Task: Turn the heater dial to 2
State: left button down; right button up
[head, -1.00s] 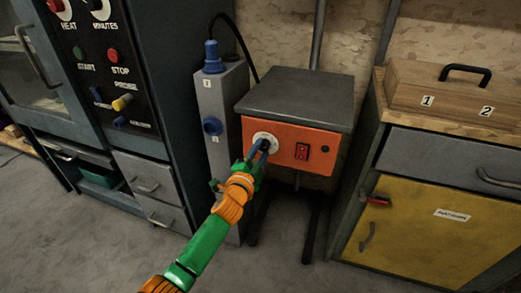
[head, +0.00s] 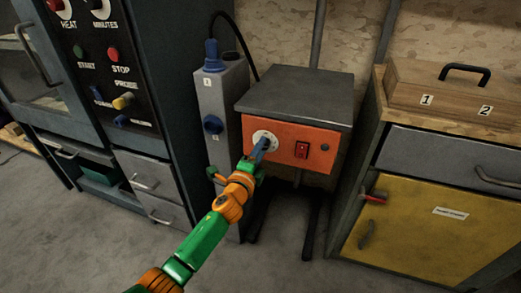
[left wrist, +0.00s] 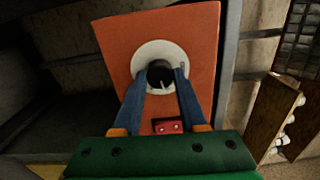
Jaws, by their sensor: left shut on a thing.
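The heater is a grey-topped box with an orange front panel (head: 289,134). Its dial is a black knob (left wrist: 160,75) on a round white plate (head: 264,138); the plate also shows in the left wrist view (left wrist: 184,54). My left gripper (head: 262,148) is at the dial, its blue fingers on both sides of the knob, shut on it. In the left wrist view, a pale pointer mark shows on the knob, but I cannot read which number it points to. A red switch (head: 302,150) sits right of the dial. My right gripper is not in view.
A grey post with blue sockets (head: 213,125) stands left of the heater, with a black cable. An oven panel (head: 107,60) is farther left. A yellow-door cabinet (head: 420,224) with a wooden box (head: 450,92) stands at right.

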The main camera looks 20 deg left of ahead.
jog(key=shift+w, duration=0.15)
pick_arm(q)
jog(key=shift+c, duration=2.3)
grip_release()
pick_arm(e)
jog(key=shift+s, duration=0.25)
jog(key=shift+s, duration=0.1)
pick_arm(q)
jog(key=s+p, duration=0.1)
jog(key=s, duration=0.6)
jog(key=shift+a+p, duration=0.15)
jog(key=shift+p, duration=0.25)
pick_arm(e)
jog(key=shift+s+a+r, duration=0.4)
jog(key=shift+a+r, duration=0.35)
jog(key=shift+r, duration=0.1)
pick_arm(q)
jog(key=shift+f, duration=0.1)
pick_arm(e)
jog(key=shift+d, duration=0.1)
